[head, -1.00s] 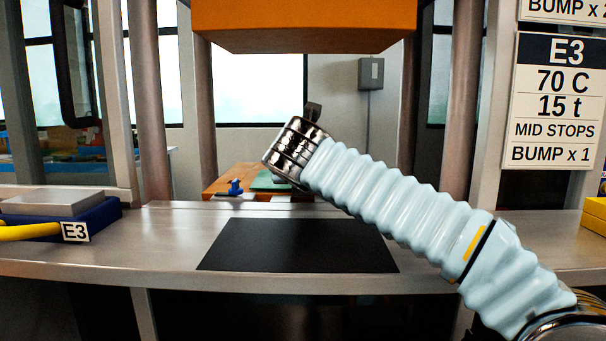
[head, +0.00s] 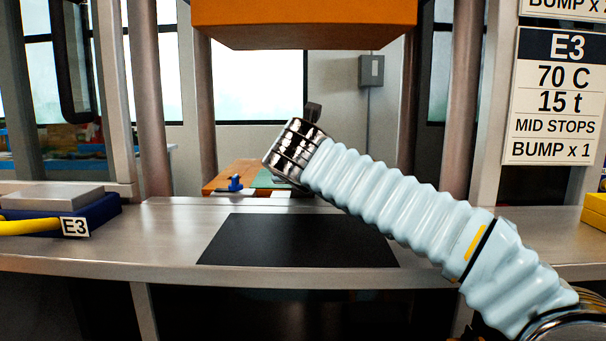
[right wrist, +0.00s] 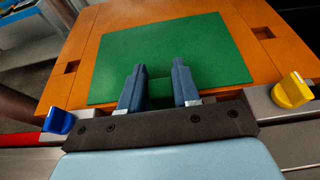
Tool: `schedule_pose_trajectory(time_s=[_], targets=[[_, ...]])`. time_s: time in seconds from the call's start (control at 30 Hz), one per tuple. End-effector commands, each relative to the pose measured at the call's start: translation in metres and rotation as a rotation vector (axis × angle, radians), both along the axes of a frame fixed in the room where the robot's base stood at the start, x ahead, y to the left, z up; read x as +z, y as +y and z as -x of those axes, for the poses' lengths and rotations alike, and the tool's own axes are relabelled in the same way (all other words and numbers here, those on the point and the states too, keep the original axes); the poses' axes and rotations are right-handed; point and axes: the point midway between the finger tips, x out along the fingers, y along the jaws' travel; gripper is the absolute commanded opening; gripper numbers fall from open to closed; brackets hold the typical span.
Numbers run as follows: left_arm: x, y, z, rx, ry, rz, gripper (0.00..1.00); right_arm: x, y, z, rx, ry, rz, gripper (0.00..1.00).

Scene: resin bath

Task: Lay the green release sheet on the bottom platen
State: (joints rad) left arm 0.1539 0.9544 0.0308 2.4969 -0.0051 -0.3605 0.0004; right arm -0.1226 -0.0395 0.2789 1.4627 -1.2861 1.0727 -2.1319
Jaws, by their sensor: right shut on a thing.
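The green release sheet (right wrist: 170,50) is a flat green rectangle over the orange bottom platen (right wrist: 85,75) in the right wrist view. Its edges look roughly in line with the platen, with orange showing around it; I cannot tell whether it touches all over. My right gripper (right wrist: 159,67) is shut on the sheet's near side, a darker green part between its two fingers. In the head view the sheet (head: 268,180) and platen (head: 212,184) show small behind my right wrist, which hides the fingers. My left gripper is not in view.
A blue knob (right wrist: 58,121) and a yellow knob (right wrist: 291,91) flank the platen's near side. An orange upper block (head: 300,22) hangs above between metal columns. A black mat (head: 298,240) lies on the metal ledge.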

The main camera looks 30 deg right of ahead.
Motion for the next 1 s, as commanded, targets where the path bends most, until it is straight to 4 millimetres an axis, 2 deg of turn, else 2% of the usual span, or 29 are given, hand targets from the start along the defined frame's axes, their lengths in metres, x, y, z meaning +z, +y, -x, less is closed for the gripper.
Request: schedule_pose_trajectory(time_s=[0.4,0.43,0.6,0.87,1.0], targets=[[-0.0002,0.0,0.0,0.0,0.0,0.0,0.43,-0.0019,0.0,-0.0004,-0.001,0.005,-0.002,0.0],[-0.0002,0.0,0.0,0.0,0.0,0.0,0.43,-0.0021,0.0001,-0.0005,-0.001,0.005,-0.002,0.36],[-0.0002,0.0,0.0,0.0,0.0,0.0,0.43,-0.0016,0.0,-0.0004,-0.001,0.004,-0.001,0.61],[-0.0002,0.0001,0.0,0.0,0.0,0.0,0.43,-0.0012,0.0002,-0.0001,-0.001,0.003,0.0,0.61],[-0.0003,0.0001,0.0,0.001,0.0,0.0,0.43,0.0033,0.0055,0.008,0.001,0.001,-0.001,0.61]])
